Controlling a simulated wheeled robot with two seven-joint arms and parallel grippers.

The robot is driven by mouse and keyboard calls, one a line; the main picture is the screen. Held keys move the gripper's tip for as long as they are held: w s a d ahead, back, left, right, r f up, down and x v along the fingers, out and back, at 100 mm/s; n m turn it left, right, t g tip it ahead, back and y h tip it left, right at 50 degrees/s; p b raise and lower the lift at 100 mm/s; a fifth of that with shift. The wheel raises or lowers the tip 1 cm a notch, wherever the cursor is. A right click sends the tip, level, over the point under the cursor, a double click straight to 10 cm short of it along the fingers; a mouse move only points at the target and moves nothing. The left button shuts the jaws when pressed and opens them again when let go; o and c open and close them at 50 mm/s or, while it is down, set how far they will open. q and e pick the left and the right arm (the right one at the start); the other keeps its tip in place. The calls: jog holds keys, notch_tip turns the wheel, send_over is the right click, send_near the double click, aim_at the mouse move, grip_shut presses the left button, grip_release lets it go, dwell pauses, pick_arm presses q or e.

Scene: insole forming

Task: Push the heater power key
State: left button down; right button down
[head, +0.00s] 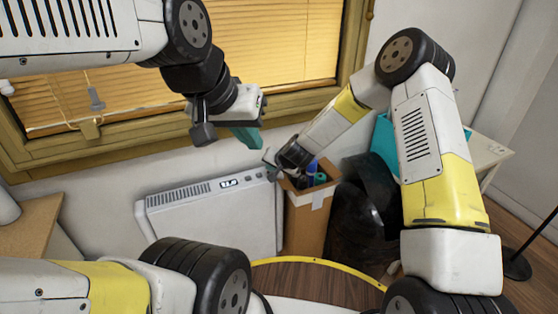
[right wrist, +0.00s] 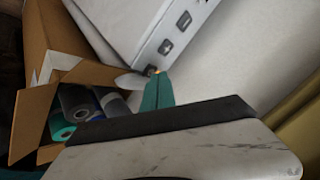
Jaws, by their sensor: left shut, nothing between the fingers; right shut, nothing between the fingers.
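My right gripper (head: 268,168) is shut and empty at the heater's top right corner. Its teal fingertips (right wrist: 157,78) meet the end key in the picture; I cannot tell whether they press it. My left gripper (head: 249,137) is shut and empty, held in the air above the heater.
A round wooden table (head: 315,283) is in front. The window (head: 190,100) is behind.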

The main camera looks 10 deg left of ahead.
jog(key=shift+f, duration=0.15)
dwell(0.3)
jog(key=shift+r, duration=0.65)
notch_tip(320, 180, up, 6)
dwell(0.5)
